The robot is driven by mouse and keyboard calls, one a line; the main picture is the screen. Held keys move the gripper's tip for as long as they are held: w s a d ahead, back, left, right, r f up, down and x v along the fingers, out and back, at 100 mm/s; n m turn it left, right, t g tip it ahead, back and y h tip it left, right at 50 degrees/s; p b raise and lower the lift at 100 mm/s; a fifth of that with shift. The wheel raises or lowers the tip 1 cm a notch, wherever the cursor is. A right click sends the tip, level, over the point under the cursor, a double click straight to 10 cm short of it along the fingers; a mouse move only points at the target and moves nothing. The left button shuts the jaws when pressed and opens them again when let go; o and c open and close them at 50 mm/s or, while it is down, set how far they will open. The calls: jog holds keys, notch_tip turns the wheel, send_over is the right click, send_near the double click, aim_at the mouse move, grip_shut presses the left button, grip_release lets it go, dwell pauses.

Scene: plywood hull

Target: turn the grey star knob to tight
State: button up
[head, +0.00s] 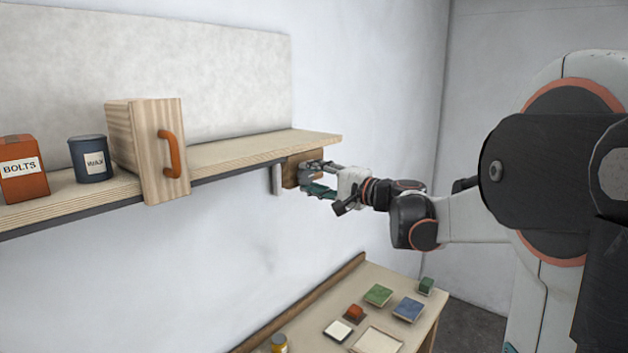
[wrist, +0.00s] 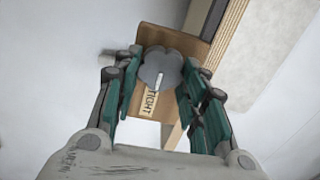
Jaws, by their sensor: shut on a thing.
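The grey star knob (wrist: 160,64) is mounted on a brown wooden block (wrist: 146,36) in the wrist view. A white mark (wrist: 158,82) on the knob points down the picture, toward the end of a pale label reading TIGHT (wrist: 152,102). In the head view the block (head: 290,172) sits under the right end of the shelf. My gripper (head: 318,182) reaches it from the right. In the wrist view my gripper's green-sided fingers (wrist: 163,60) are on either side of the knob and shut on it. The knob is partly hidden by the fingers in the head view.
The shelf (head: 240,152) runs left above the knob and holds a wooden box with an orange handle (head: 150,148), a WAX tin (head: 90,160) and a BOLTS box (head: 22,172). Below is a bench (head: 316,318) with small coloured blocks and tiles.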

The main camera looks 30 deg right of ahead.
jog(key=shift+m, duration=0.3)
jog(key=o, duration=0.7)
jog(key=v, duration=1.2)
